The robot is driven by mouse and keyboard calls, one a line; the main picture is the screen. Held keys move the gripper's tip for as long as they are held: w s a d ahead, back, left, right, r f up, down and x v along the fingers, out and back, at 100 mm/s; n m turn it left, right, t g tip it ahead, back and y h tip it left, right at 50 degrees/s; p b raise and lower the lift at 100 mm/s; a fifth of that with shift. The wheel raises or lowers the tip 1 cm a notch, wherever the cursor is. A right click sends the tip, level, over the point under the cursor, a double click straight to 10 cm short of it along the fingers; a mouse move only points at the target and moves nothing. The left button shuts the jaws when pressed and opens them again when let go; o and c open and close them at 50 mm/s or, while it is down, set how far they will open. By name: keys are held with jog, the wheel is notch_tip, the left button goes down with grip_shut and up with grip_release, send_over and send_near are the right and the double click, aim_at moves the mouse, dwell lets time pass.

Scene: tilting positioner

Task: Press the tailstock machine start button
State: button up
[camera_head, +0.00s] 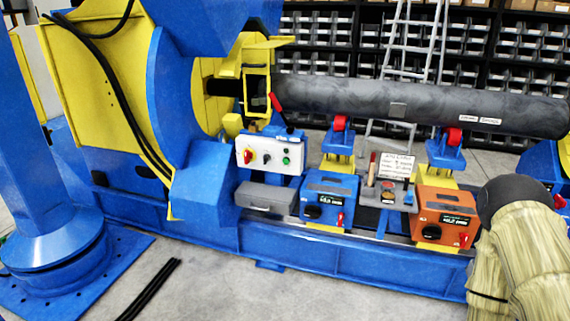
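A white control panel (270,145) faces me left of centre, on a blue stand beside the yellow and blue positioner head. It carries a red knob (247,156) on a yellow base at its left, a dark knob (266,158) in its middle and a green button (286,161) at its right. The panel's markings are too small to read, so I cannot tell which machine it belongs to. A jointed arm in a khaki sleeve with a dark rounded cap stands at the lower right and appears to be mine. My gripper is not in view.
A blue box (325,189) and an orange box (432,203) sit on the blue bed, with a small tool tray (368,197) and sign between them. A grey case (266,197) lies below the panel. A long dark pipe (430,103) rests on red rollers behind. Floor in front is mostly clear.

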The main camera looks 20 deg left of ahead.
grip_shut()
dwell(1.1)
